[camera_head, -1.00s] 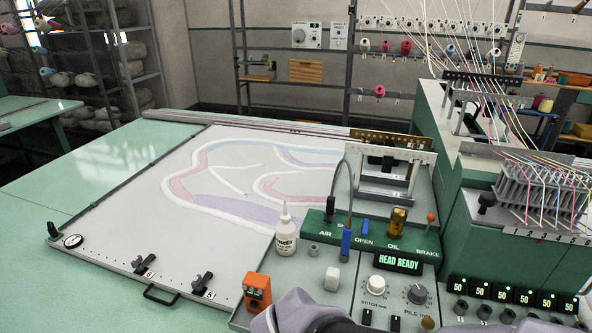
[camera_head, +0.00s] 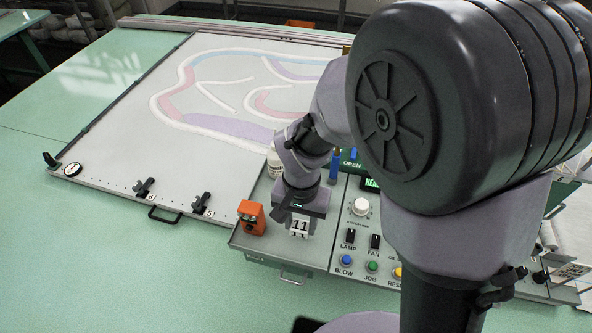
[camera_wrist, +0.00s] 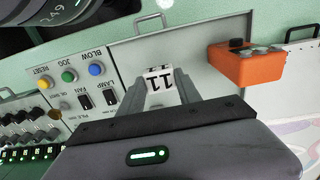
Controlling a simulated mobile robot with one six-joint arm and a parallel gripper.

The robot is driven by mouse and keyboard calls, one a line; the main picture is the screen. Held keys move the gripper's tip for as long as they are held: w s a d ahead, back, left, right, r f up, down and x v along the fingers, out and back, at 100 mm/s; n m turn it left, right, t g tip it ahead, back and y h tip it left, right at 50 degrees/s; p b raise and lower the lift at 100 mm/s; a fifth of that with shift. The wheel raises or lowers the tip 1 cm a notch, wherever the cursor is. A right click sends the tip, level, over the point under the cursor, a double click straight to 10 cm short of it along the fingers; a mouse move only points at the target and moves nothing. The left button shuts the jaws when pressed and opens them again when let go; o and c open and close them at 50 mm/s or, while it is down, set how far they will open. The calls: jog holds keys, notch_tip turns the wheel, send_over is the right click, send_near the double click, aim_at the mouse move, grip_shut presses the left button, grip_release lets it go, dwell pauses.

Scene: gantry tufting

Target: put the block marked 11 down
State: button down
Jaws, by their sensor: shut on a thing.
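The white block marked 11 (camera_head: 299,227) is held in my gripper (camera_head: 301,213) over the left part of the grey control panel (camera_head: 328,222). In the wrist view the block (camera_wrist: 158,83) shows between the two fingertips of my gripper (camera_wrist: 160,88), with its black 11 facing the camera. The fingers are shut on its sides. The block looks about upright in the head view. I cannot tell whether its underside touches the panel.
An orange block-like unit (camera_head: 252,218) stands left of the held block; it also shows in the wrist view (camera_wrist: 245,65). LAMP and FAN switches (camera_head: 362,240) and coloured buttons (camera_head: 372,267) lie to the right. A white bottle (camera_head: 274,161) stands behind. Bare panel lies between.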

aim_at(301, 225)
notch_tip(301, 225, down, 4)
jog(key=shift+w+r+b, duration=0.1)
jog(key=shift+r+b, duration=0.15)
jog(key=shift+b, duration=0.35)
jog(key=shift+w, duration=0.1)
jog(key=shift+f, duration=0.2)
jog(key=c, duration=0.8)
grip_release()
jog(key=shift+c, duration=0.2)
